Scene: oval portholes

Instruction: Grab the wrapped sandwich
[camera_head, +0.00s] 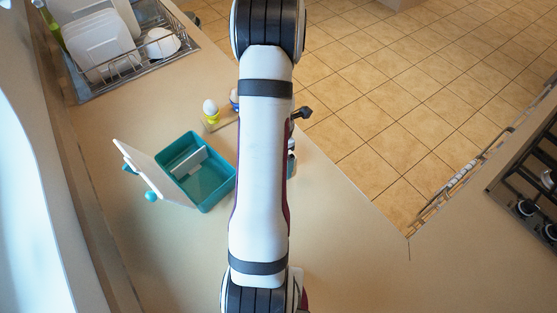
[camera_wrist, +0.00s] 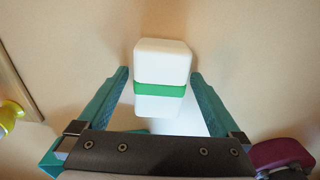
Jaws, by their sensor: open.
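The wrapped sandwich (camera_wrist: 162,62) is a white, block-like packet with a green band around its middle. It lies on the beige counter in the wrist view, near the top centre. My gripper (camera_wrist: 159,74) is open, with one teal finger on each side of the sandwich. Small gaps show between the fingers and the packet, and I see no grip on it. In the head view my arm covers the middle of the picture, and I cannot make out the sandwich or the fingers there.
An open teal lunchbox (camera_head: 211,187) with a white divider and raised pale lid (camera_head: 146,170) stands left of my arm. Egg cups (camera_head: 211,118) stand on a small board. A dish rack (camera_head: 139,66) is at the far left. The counter's front edge drops to a tiled floor (camera_head: 390,110).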

